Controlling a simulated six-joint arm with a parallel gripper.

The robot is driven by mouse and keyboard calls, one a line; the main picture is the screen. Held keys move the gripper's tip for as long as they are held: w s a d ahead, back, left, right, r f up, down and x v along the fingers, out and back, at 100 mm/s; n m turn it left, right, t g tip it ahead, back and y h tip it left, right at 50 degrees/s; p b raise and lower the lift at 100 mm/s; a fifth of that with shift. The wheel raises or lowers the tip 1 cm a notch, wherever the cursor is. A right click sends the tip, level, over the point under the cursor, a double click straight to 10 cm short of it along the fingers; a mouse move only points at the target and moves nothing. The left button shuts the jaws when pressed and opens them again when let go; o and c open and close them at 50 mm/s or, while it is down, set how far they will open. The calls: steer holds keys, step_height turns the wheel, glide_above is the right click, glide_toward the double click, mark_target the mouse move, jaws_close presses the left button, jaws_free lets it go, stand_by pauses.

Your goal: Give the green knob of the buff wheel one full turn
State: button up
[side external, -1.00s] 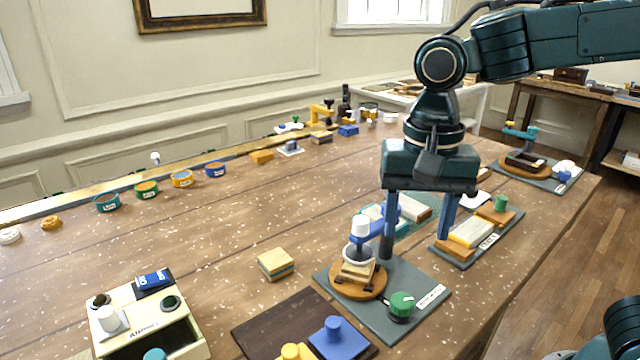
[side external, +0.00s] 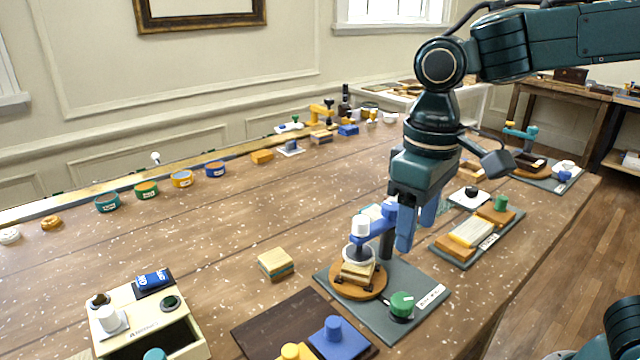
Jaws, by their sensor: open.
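The buff wheel station stands on a grey base plate (side external: 376,325) with a white label at its right edge. Its green knob (side external: 402,304) sits at the front right of the plate. A white wheel (side external: 358,255) hangs from a blue arm over a small block on a round wooden disc (side external: 346,291). My gripper (side external: 415,240) is open and empty, fingers pointing down, above and behind the green knob and apart from it. Its nearer finger overlaps the station's dark post in this view, so the gap there cannot be told.
A second station (side external: 462,258) with a yellow-white block and a green knob lies to the right. A dark board (side external: 262,328) with blue and yellow knobbed blocks is front left. A cream drawer box (side external: 140,335) stands further left. A striped block (side external: 276,264) lies left of the wheel.

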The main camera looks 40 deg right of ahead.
mark_target(403, 300)
steer(key=n, duration=1.8)
steer(key=shift+n, duration=0.4)
steer(key=shift+f, duration=0.15)
step_height(403, 300, down, 14)
steer(key=shift+r, duration=0.2)
steer(key=c, duration=1)
steer(key=shift+o, duration=0.2)
